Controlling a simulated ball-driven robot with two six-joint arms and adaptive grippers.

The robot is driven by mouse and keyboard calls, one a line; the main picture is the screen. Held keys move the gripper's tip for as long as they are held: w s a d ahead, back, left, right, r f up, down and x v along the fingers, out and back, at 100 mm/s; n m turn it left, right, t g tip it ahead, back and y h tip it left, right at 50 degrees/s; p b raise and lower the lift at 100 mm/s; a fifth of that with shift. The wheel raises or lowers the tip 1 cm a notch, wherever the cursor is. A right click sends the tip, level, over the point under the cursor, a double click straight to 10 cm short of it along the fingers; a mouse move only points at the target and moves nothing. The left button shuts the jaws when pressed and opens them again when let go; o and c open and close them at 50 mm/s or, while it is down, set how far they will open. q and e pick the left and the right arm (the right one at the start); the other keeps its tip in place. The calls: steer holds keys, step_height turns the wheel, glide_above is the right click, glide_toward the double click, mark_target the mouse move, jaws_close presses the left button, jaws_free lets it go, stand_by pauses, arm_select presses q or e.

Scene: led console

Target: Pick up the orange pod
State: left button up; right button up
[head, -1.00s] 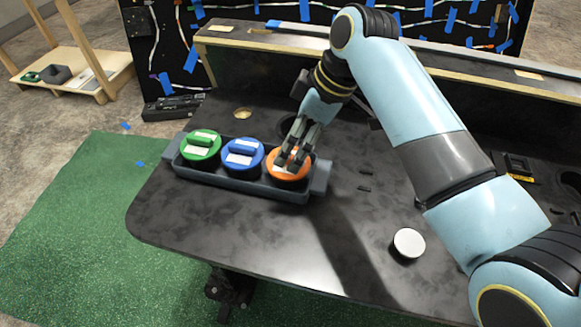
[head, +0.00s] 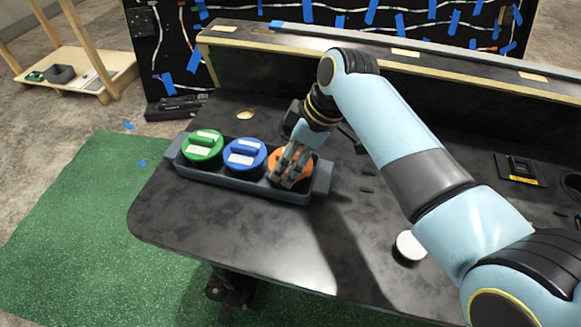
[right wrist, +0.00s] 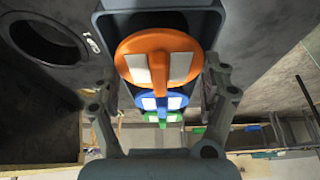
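The orange pod (head: 298,160) sits in the right end of a dark grey tray (head: 240,184), its lid partly hidden by my right gripper (head: 286,181). In the right wrist view, the orange pod (right wrist: 135,48) shows its raised grip bar and white labels. My right gripper (right wrist: 161,88) has its fingers spread wide, one on either side of the pod, with a gap around the grip bar. The blue pod (head: 244,155) and green pod (head: 203,146) sit beside it in the tray. My left gripper is not in view.
The tray rests on a black console table (head: 230,232). A white-topped round piece (head: 409,245) stands at the right front. A round hole (right wrist: 47,38) lies beside the tray. A raised ledge (head: 420,90) runs along the back. The front middle is clear.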

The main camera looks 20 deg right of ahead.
steer(key=shift+c, duration=1.4)
